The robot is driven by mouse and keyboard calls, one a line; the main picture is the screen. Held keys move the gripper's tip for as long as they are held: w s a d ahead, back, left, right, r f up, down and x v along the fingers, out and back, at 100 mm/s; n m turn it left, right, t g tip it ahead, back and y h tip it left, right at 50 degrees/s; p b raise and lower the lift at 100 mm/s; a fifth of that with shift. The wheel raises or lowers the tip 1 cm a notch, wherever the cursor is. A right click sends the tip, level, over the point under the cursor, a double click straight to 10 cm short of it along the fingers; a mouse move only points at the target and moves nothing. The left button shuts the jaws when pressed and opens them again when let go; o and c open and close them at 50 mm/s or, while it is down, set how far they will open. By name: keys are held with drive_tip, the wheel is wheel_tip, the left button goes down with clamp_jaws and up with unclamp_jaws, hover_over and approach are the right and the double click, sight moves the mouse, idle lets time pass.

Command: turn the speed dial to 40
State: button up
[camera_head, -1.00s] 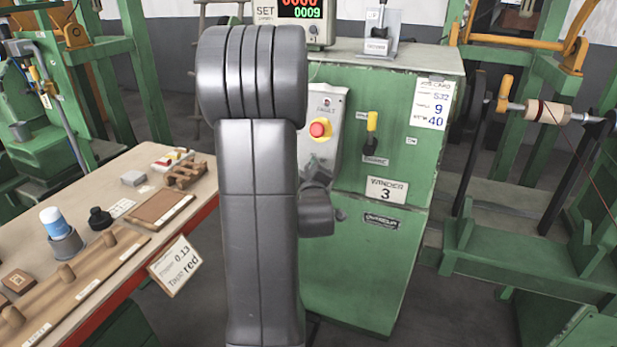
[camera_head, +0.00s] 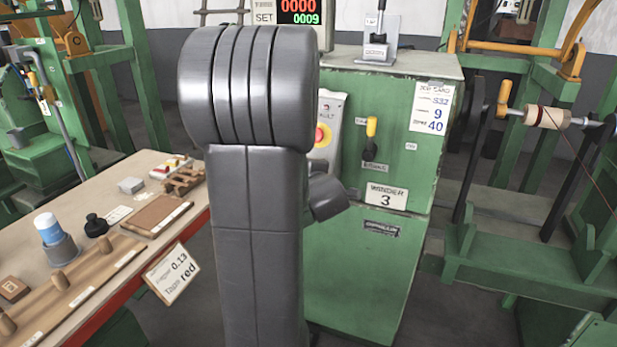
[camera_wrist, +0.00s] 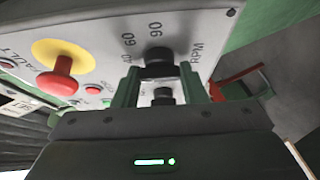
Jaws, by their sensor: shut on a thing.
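The speed dial is a black knob (camera_wrist: 158,56) on the light grey control panel (camera_wrist: 100,30) in the wrist view. Marks 60 and 90 and the letters RPM show around it, with a partly hidden mark to the left of 60. My gripper (camera_wrist: 161,78) is shut on the dial, one finger on each side. The fingers hide much of the knob, and I cannot tell its pointer's setting. In the head view my arm hides the dial and gripper; part of the panel (camera_head: 331,108) shows beside it.
A red stop button on a yellow disc (camera_wrist: 62,75) sits left of the dial. The green winder cabinet (camera_head: 365,270) carries a job card (camera_head: 432,107) reading 532, 9 and 40. A workbench (camera_head: 150,165) with parts stands at left. Floor shows between bench and cabinet.

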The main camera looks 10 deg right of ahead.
idle(0.3)
drive_tip(key=o, duration=1)
drive_tip(key=p+v, duration=0.2)
drive_tip(key=v, duration=1.1)
drive_tip(key=shift+s+r, duration=0.2)
drive_tip(key=shift+s, duration=0.15)
drive_tip(key=shift+a, duration=0.15)
